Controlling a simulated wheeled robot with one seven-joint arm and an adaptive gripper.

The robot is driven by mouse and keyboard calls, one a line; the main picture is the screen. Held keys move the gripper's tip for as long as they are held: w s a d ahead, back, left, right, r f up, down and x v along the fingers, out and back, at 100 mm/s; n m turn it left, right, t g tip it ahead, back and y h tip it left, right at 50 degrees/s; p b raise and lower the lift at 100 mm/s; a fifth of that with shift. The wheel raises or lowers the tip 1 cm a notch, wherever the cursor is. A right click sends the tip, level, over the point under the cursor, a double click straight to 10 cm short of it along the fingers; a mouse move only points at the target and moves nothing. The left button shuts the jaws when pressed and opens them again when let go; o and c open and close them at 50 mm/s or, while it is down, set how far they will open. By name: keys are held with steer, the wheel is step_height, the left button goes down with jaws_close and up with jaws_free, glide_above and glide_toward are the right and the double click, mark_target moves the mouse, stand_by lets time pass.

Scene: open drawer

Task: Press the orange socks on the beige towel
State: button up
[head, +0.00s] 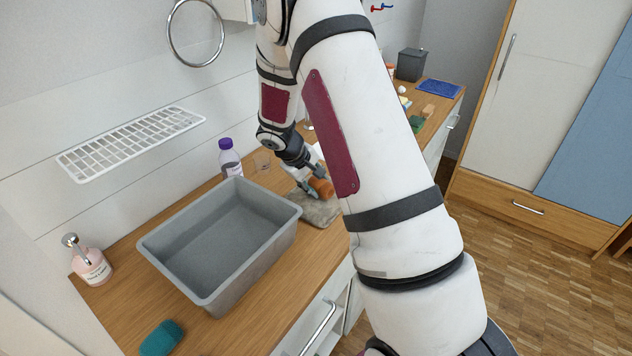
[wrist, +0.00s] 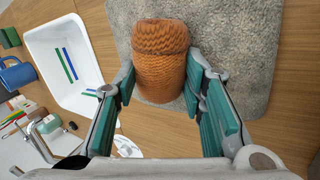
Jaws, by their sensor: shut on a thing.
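The orange socks (wrist: 160,62), a rolled ribbed bundle, lie over the towel in the wrist view. My gripper (wrist: 157,95) is shut on the lower part of the bundle, one teal finger on each side. The towel (wrist: 245,45) is grey-beige and flat on the wooden counter. In the head view my gripper (head: 310,185) is at the towel (head: 318,210), with the orange socks (head: 322,187) in it. The head view shows the socks at or just above the towel; contact is hard to tell. My arm hides part of the towel's right side.
A grey basin (head: 220,240) stands left of the towel. A purple-capped bottle (head: 229,157) and a glass (head: 262,161) are behind. A soap dispenser (head: 90,262) and teal sponge (head: 161,338) are at the near left. The wrist view shows a white tub (wrist: 65,60) and blue mug (wrist: 17,74).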

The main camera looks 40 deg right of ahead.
steer(key=shift+r+p, duration=1.35)
steer(key=shift+r, duration=2.55)
